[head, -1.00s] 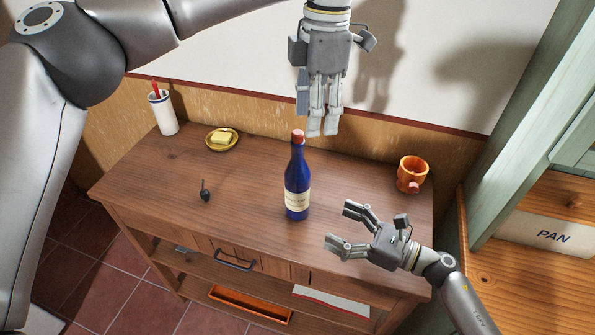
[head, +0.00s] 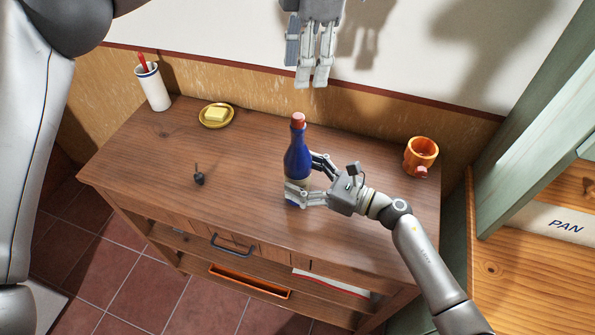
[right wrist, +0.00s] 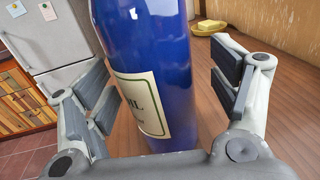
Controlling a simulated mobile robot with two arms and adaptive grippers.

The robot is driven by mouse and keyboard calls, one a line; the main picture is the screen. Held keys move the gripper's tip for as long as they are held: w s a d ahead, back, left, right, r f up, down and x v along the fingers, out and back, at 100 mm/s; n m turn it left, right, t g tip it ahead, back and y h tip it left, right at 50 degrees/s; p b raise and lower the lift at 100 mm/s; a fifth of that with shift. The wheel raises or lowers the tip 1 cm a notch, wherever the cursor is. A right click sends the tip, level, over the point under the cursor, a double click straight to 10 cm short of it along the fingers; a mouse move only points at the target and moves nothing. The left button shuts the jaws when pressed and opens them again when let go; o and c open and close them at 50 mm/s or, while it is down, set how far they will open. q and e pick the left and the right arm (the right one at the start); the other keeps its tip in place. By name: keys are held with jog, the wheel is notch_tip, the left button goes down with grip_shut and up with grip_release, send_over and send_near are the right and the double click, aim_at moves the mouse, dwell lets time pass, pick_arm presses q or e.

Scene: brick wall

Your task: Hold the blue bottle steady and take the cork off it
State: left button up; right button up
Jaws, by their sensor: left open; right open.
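The blue bottle (head: 298,158) stands upright on the wooden table, with the reddish cork (head: 298,119) in its top. My right gripper (head: 306,180) is open around the lower part of the bottle, its fingers on either side. In the right wrist view the bottle (right wrist: 160,60) with its cream label (right wrist: 143,103) stands between the open fingers, with a gap at the right finger. The cork is outside that view. My left gripper (head: 312,78) is open and empty, above and behind the bottle near the wall, its upper part cut off by the frame.
On the table (head: 250,180) are a white cup with a red item (head: 153,87), a yellow dish with butter (head: 216,116), a small dark object (head: 198,178) and an orange mug (head: 420,155).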

jog(key=shift+a+r, duration=0.15)
jog(key=shift+a, duration=0.35)
pick_arm(q)
jog(key=shift+s+r, duration=0.15)
jog(key=shift+s, duration=0.2)
jog(key=shift+w, duration=0.1)
pick_arm(e)
jog(key=shift+w, duration=0.1)
jog(key=shift+c, duration=1.1)
jog(key=c, duration=1.3)
jog(key=shift+c, duration=0.2)
